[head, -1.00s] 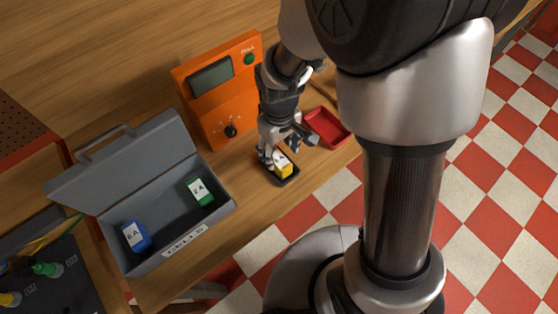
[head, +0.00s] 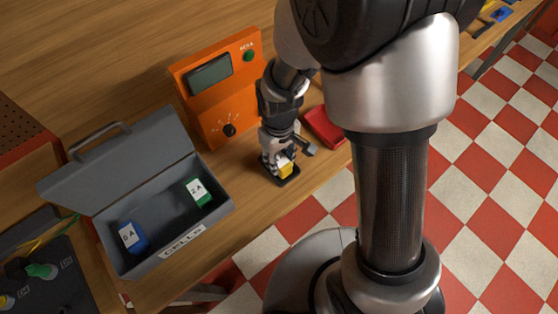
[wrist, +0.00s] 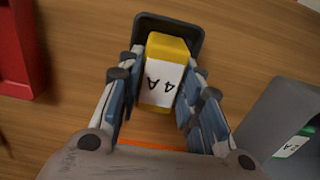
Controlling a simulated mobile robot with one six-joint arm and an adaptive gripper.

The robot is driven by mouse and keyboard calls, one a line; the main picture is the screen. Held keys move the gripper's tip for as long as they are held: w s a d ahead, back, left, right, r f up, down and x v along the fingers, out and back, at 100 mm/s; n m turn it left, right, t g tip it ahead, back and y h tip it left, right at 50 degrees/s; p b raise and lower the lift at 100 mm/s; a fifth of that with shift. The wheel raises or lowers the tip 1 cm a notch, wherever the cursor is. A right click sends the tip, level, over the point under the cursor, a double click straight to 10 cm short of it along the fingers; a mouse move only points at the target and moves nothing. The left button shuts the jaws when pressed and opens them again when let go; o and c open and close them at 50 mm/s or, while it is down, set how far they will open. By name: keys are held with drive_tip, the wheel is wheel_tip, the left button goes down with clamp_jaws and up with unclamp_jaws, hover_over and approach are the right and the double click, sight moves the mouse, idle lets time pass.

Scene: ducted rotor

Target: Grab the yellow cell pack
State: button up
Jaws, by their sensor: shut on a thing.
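The yellow cell pack (wrist: 167,48) has a white label reading 4 A and sits in a small black tray (wrist: 198,28) on the bench. In the head view the yellow cell pack (head: 286,170) is partly covered by my gripper (head: 279,158). In the wrist view my gripper (wrist: 160,92) has its fingers on both sides of the pack, shut on it. The pack's lower end lies between the finger pads. I cannot tell whether it is lifted off the tray.
A grey open case (head: 172,243) holds a green 2 A pack (head: 199,191) and a blue pack (head: 131,238). An orange meter (head: 215,90) stands behind my gripper. A red tray (head: 323,127) lies to its right. The bench's front edge is close.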

drive_tip(key=c, duration=0.5)
